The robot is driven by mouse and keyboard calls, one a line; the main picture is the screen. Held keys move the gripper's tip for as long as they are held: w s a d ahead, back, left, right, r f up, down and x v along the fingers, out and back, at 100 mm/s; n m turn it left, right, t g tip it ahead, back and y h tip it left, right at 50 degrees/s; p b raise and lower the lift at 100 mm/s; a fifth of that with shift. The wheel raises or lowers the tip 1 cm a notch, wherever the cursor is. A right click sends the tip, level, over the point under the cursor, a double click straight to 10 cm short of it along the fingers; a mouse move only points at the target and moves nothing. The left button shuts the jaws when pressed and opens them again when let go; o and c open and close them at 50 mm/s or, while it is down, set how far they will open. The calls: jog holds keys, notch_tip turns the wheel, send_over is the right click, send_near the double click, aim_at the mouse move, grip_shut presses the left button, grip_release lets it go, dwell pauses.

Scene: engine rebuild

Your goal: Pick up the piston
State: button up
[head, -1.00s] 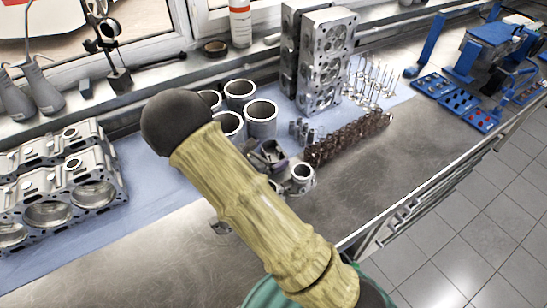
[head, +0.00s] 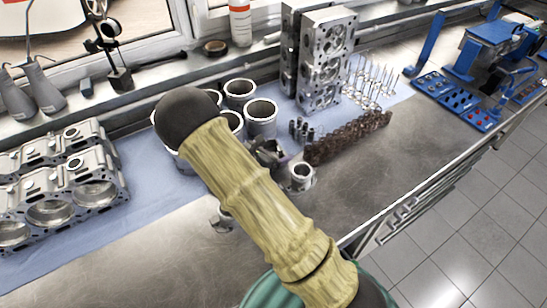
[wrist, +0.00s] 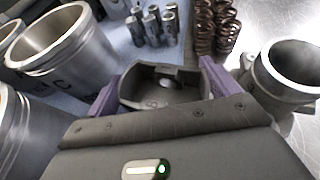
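The piston (wrist: 160,90) is a dark grey, hollow part with a small bright hole inside, in the middle of the wrist view. My gripper (wrist: 161,76) has its two purple fingers on either side of the piston, one at its left and one at its right. The fingertips lie close against its sides; whether they press on it I cannot tell. In the head view my gripper (head: 270,153) and the piston show small beside my arm, partly hidden. Whether the piston rests on the bench or is raised I cannot tell.
Several cylinder liners (head: 261,118) stand left of the piston. A small cylindrical part (wrist: 290,70) stands close at the right. Small metal cylinders (wrist: 152,25) and brown springs (wrist: 214,22) stand behind. An engine block (head: 60,190) is at far left. The bench front (head: 370,185) is clear.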

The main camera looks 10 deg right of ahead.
jog(key=shift+c, duration=0.7)
jog(key=shift+r, duration=0.15)
notch_tip(320, 180, up, 10)
jog(key=b, duration=0.1)
dwell(0.3)
